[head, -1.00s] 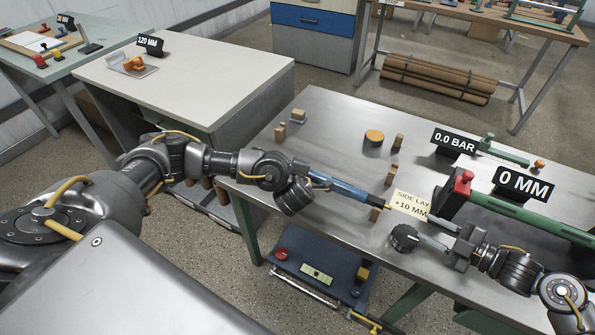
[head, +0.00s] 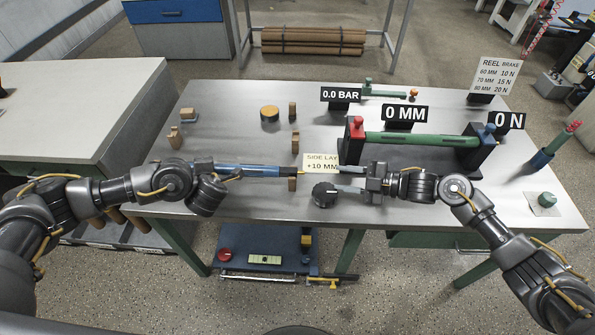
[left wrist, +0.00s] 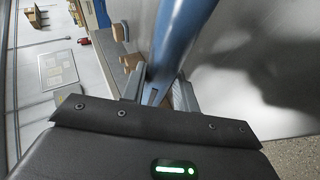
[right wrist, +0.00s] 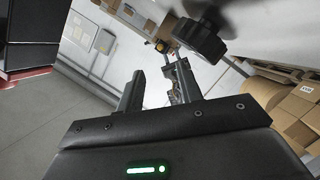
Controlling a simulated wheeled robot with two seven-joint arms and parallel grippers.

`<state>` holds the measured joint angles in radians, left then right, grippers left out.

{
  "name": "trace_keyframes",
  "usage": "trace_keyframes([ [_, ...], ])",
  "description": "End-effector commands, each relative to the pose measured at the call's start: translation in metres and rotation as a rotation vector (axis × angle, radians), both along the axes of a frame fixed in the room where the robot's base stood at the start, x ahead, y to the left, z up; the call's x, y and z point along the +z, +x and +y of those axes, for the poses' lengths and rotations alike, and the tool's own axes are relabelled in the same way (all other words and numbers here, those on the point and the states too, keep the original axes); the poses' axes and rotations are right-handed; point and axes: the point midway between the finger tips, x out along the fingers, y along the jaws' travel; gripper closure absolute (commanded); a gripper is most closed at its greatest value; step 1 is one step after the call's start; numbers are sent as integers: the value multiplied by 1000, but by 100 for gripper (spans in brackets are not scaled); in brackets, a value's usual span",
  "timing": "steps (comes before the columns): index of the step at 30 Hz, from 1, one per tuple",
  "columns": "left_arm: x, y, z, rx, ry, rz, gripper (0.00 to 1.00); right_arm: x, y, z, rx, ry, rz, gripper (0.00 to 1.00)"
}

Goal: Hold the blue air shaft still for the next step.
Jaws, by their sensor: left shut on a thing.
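The blue air shaft (head: 255,171) lies level, pointing right, over the front part of the steel table in the head view. My left gripper (head: 216,171) is shut on its left end. In the left wrist view the blue shaft (left wrist: 183,35) runs up from between the two fingers (left wrist: 158,95). The shaft's dark right end is close to the "SIDE LAY +10 MM" card (head: 321,162). My right gripper (head: 345,180) points left, beside that card and a dark round knob (head: 325,194). In the right wrist view its fingers (right wrist: 154,82) stand apart with nothing between them.
The steel table (head: 230,115) carries small wooden blocks, an orange-topped disc (head: 269,113) and a green roller (head: 420,139) between red and blue-topped stands. Signs read "0.0 BAR", "0 MM" and "0 N". A blue platform (head: 265,240) is below the front edge. A pale table (head: 80,105) stands left.

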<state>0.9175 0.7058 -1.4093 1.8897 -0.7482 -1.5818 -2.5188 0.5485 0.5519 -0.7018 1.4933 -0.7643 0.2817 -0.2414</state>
Motion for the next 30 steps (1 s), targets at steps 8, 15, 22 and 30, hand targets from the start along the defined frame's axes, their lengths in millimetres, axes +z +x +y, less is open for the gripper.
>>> trace_keyframes([
  [8, 0, 0, 0, -1, 0, 1, 100, 34, 21, 6, 6, 9, -65, 100],
  [15, 0, 0, -1, -1, 0, 0, 100, 117, 39, 84, 167, -10, -228, 100],
  [22, 0, 0, 0, -1, 0, 0, 100, 154, 9, 180, 469, -218, -366, 100],
  [30, 0, 0, 0, 1, 1, 0, 100, 130, -9, 198, 769, -733, -486, 100],
])
